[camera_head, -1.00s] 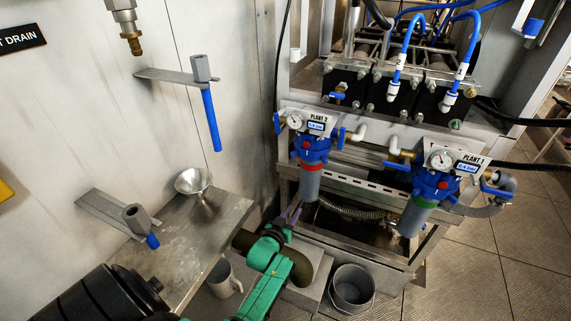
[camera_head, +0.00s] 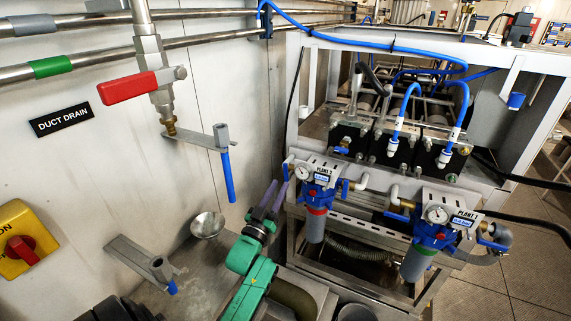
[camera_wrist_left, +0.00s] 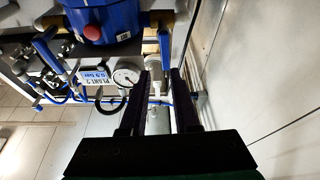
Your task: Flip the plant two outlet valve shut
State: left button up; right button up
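The plant two unit (camera_head: 317,195) is the left of two blue filter housings, with a gauge, a "PLANT 2" label and a red ring. A blue valve handle (camera_head: 285,172) hangs on its left, gauge side; another blue handle (camera_head: 345,188) is on its right. No outlet marking is readable. My left gripper (camera_head: 274,184) is open, its purple fingers just below and left of the gauge-side handle. In the left wrist view, this handle (camera_wrist_left: 164,45) points down toward the gap between the two open fingers (camera_wrist_left: 163,80); contact cannot be told. My right gripper is not in view.
The plant one housing (camera_head: 430,235) stands to the right. A metal funnel (camera_head: 207,225) and grey wall brackets (camera_head: 140,257) are left of my arm. A red-handled drain valve (camera_head: 128,87) is on the wall. The frame and wall leave a narrow gap around my gripper.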

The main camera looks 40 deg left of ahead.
aim_at(285, 170)
pick_arm(q)
jog(key=shift+t, duration=0.3)
jog(key=x, duration=0.5)
jog(key=a+p+x, duration=0.1)
jog(key=x, duration=0.1)
jog(key=shift+w, duration=0.3)
jog(key=shift+w+a, duration=0.1)
jog(key=shift+w, duration=0.1)
jog(key=shift+s, duration=0.15)
grip_shut()
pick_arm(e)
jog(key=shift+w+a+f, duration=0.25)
